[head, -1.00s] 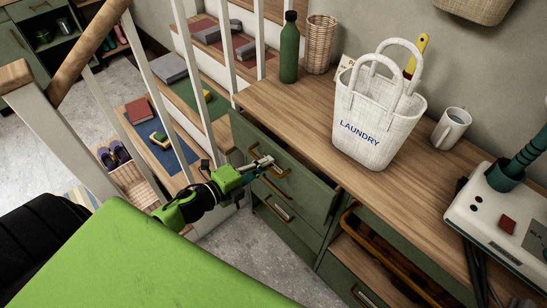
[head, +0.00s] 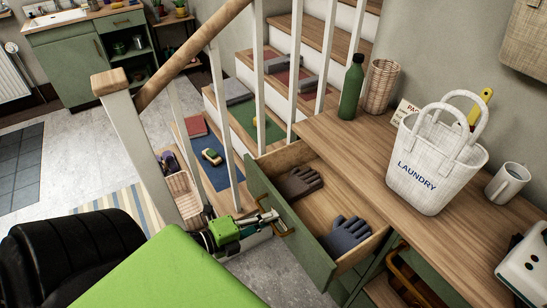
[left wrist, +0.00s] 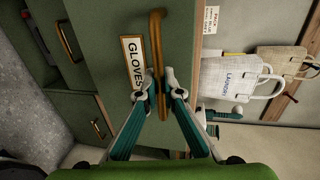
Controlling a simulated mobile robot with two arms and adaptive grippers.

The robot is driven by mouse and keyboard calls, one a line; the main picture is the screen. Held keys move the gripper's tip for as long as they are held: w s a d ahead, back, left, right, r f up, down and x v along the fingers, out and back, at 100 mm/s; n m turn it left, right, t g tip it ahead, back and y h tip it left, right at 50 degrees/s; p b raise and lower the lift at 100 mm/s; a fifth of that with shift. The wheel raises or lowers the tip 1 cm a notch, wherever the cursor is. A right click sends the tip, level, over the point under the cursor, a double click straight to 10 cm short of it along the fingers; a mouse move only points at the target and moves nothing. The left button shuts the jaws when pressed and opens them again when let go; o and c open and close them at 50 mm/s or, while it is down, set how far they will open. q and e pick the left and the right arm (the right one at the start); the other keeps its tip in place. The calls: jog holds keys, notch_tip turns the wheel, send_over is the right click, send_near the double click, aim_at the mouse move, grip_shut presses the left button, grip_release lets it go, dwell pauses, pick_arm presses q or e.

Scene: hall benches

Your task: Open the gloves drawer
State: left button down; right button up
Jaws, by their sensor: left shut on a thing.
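The gloves drawer (head: 291,236) stands pulled well out of the green bench unit in the head view. A brown glove (head: 300,183) and a grey-blue glove (head: 347,235) lie inside it. Its front carries a "GLOVES" label (left wrist: 133,62) and a brass handle (left wrist: 157,45) in the left wrist view. My left gripper (head: 276,222) is at the drawer front; the left wrist view shows its fingers (left wrist: 154,90) shut on the handle. My right gripper is not in view.
On the wooden bench top stand a white laundry bag (head: 432,165), a green bottle (head: 351,88), a wicker basket (head: 380,86) and a mug (head: 507,182). White stair balusters (head: 257,80) rise just behind the drawer. Open floor (head: 85,125) lies to the left.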

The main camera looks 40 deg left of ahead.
pick_arm(q)
jog(key=c, duration=2.2)
grip_release()
jog(key=shift+s, duration=0.1)
jog(key=v, duration=1.1)
jog(key=shift+s+a, duration=0.25)
jog(key=shift+s, duration=0.1)
